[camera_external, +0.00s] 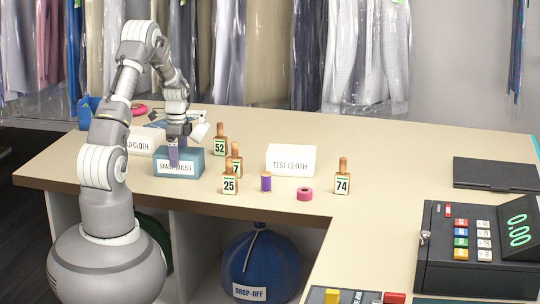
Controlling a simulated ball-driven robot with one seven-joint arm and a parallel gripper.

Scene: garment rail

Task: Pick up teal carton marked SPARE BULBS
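The teal carton (200,166) marked SPARE BULBS sits upright on the beige counter, left of centre. My gripper (173,155) is at the carton, pointing down. The carton appears to rest on the counter.
The counter behind the TEST CLOTH box is clear.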

